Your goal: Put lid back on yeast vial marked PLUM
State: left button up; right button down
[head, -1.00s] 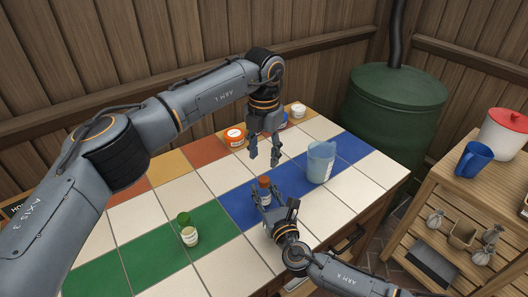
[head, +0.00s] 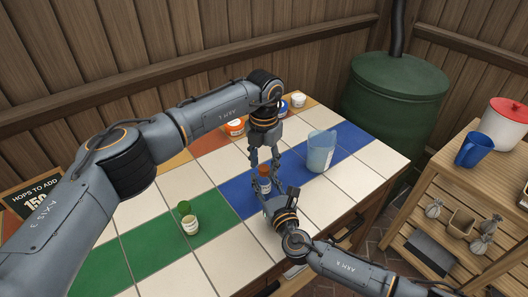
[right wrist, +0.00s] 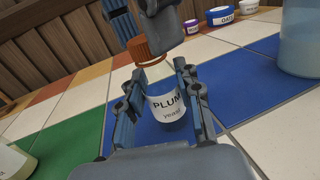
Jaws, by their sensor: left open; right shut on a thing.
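The PLUM yeast vial (right wrist: 165,103) stands upright-looking on the blue tiles in the right wrist view; in the head view it is small and partly hidden by my grippers. My right gripper (head: 271,202) is shut on its body. An orange lid (right wrist: 147,49) is at the vial's mouth, looking a little tilted in the right wrist view; I cannot tell whether it is fully seated. The lid also shows in the head view (head: 264,171). My left gripper (head: 265,160) is open, pointing down, with its fingers at the sides of the lid.
A green-lidded vial (head: 190,225) stands on the green tiles. A clear bluish pitcher (head: 321,152) stands right of my grippers. An orange tub (head: 235,127) and a white tub (head: 298,101) stand at the back, with a blue OATS tub (right wrist: 221,16). The front white tiles are clear.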

pick_arm(q)
jog(key=shift+f, duration=0.3)
grip_shut()
jog(key=shift+o, duration=0.7)
grip_release()
notch_tip(320, 180, up, 12)
